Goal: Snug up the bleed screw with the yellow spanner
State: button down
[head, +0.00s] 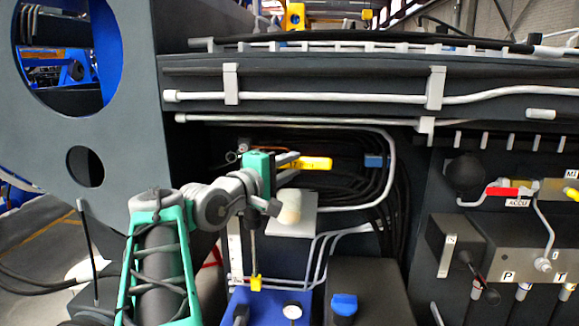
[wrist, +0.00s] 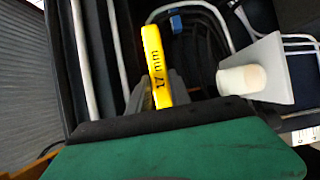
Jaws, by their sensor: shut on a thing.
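The yellow spanner (head: 316,163) is held in front of the dark recess of the chassis. In the wrist view the yellow spanner (wrist: 153,55) points away from my gripper and carries the marking "17 mm". My gripper (head: 288,164) is shut on its near end, and the grey fingers also show in the wrist view (wrist: 158,94) on both sides of it. The spanner's far end appears free in the head view, with dark hoses behind it. I cannot make out the bleed screw in either view.
A pale plate (head: 301,226) with a cream rounded cylinder (head: 290,207) is just below my gripper. A blue fitting (head: 375,161) lies right of the spanner. Bent white pipes (head: 392,165) frame the recess. A valve block (head: 505,250) stands at the right.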

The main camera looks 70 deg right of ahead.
jog(key=shift+s, duration=0.15)
jog(key=shift+s+a+r, duration=0.1)
jog(key=shift+s, duration=0.15)
jog(key=shift+d+r+p, duration=0.1)
jog(key=shift+d+p, duration=0.25)
jog(key=shift+p, duration=0.05)
jog(key=d+p, duration=0.1)
jog(key=d, duration=0.3)
jog(key=shift+w+p, duration=0.4)
jog(key=shift+d, duration=0.2)
